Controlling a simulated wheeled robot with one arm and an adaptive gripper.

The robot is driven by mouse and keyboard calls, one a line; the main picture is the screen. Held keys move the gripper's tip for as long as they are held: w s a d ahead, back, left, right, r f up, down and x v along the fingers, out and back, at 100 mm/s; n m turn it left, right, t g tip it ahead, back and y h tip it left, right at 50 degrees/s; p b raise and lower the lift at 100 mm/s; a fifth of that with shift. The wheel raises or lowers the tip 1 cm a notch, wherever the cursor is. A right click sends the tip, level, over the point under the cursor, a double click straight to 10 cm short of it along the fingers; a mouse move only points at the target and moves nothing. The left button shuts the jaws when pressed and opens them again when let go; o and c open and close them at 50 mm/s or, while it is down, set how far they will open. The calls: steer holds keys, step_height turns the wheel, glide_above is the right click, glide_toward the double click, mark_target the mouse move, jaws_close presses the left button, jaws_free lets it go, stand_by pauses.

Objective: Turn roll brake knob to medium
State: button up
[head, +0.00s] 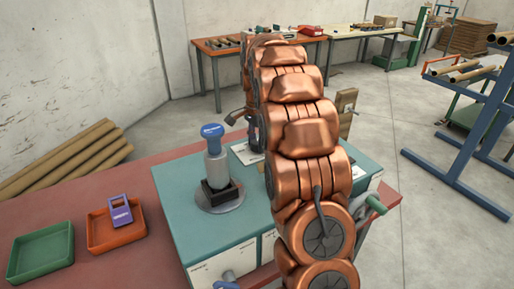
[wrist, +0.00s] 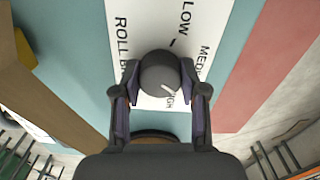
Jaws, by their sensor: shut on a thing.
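The roll brake knob (wrist: 160,72) is dark grey and round, with a short white mark on its near face. It stands on a white label plate (wrist: 140,20) reading "ROLL BR…", "LOW", "MED…" and a partly hidden word ending in "GH". I cannot tell surely which word the white mark points to. My gripper (wrist: 159,84) has one finger on each side of the knob and is shut on it. In the head view my copper-coloured arm hides the knob and most of the gripper.
The teal machine top (head: 180,205) carries a blue-capped post (head: 213,152). A green tray (head: 40,252) and an orange tray (head: 100,235) with a purple item (head: 120,211) lie left. A blue rack (head: 480,135) stands right; cardboard tubes (head: 65,160) lie by the wall.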

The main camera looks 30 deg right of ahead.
mark_target(257, 142)
steer(key=n+b, duration=0.1)
steer(key=n, duration=0.2)
steer(key=shift+f+n+b, duration=0.1)
steer(key=shift+n+b, duration=0.2)
steer(key=shift+b, duration=0.05)
steer(key=shift+n+b, duration=0.5)
steer(key=shift+n, duration=1.1)
steer(key=o, duration=1.1)
steer(key=shift+r, duration=3.85)
